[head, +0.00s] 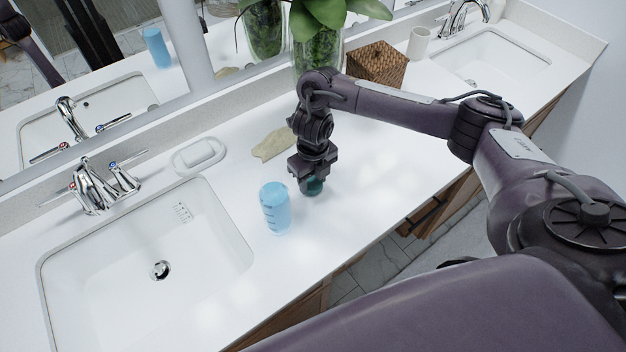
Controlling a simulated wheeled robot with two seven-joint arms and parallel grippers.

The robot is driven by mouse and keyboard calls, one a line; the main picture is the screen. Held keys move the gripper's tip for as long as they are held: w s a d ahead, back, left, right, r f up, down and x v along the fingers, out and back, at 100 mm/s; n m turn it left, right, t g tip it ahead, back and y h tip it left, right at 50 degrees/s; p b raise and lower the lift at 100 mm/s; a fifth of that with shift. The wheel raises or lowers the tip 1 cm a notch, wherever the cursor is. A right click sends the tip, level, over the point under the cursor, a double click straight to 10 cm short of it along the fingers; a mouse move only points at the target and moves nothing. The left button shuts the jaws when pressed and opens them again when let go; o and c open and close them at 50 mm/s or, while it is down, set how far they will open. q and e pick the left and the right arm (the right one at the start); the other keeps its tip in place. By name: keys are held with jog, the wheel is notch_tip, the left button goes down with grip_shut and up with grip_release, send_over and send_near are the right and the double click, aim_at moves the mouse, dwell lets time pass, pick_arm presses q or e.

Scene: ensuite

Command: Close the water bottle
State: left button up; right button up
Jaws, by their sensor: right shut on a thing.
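The water bottle (275,207) is light blue and stands upright on the white counter, just right of the near sink's rim. Its top looks plain and pale, with no separate cap on it. My right gripper (312,184) points down just right of and slightly behind the bottle, apart from it. It is shut on a small dark teal piece (314,187), likely the bottle's cap, low over the counter. The jaws hide most of this piece, and I cannot tell whether it touches the counter. My left gripper is not in view.
The near sink (150,262) with its chrome faucet (98,187) lies left. A soap dish (199,155), a beige flat object (273,144), a plant vase (318,52), a woven box (375,65) and a cup (418,44) stand behind. The counter right of the gripper is clear.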

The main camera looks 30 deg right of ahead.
aim_at(313, 183)
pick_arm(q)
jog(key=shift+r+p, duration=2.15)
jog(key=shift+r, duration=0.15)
pick_arm(e)
notch_tip(313, 183, up, 19)
jog(key=shift+r, duration=0.2)
